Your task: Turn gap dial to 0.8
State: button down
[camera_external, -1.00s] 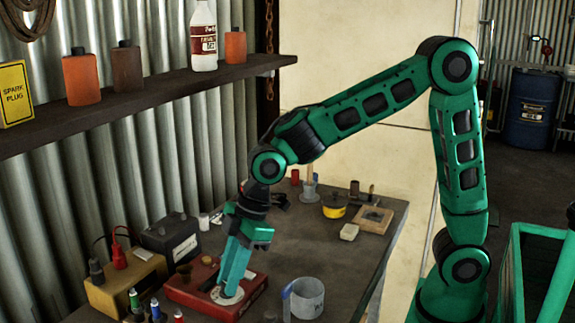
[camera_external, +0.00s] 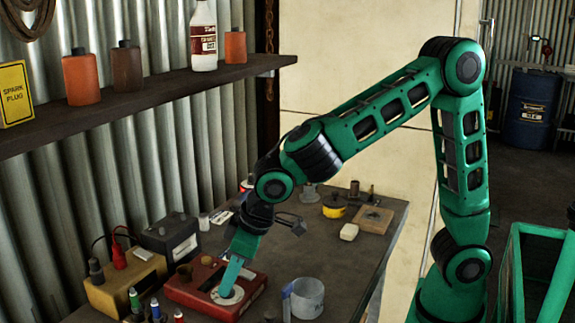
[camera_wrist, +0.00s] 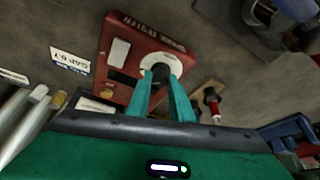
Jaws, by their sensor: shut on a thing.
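The red box (camera_external: 190,290) lies on the workbench, with a round white dial plate (camera_external: 240,298) on its top. In the wrist view the box (camera_wrist: 118,80) appears turned, with a white label and a dark window beside the dial plate (camera_wrist: 176,64). My gripper (camera_external: 228,292) points down at the dial. In the wrist view my gripper (camera_wrist: 160,80) is shut on the dark dial knob (camera_wrist: 160,71), one teal finger on each side. The fingers hide part of the knob and plate. I cannot read the dial's setting.
A card (camera_wrist: 70,60) that seems to read "GAP 0.7" lies beside the box. A grey mug (camera_external: 308,298) stands to the right. A yellowish box (camera_external: 125,285) with a red clip and several small bottles are at left. The bench's middle is mostly clear.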

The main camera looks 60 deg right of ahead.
jog(key=shift+w+r, duration=0.15)
jog(key=shift+w, duration=0.05)
dwell(0.3)
jog(key=c, duration=1.7)
grip_release()
jog(key=shift+c, duration=0.2)
jog(key=shift+o, duration=0.9)
jog(key=shift+s, duration=0.1)
jog(key=v, duration=1)
jog(key=shift+r, duration=0.25)
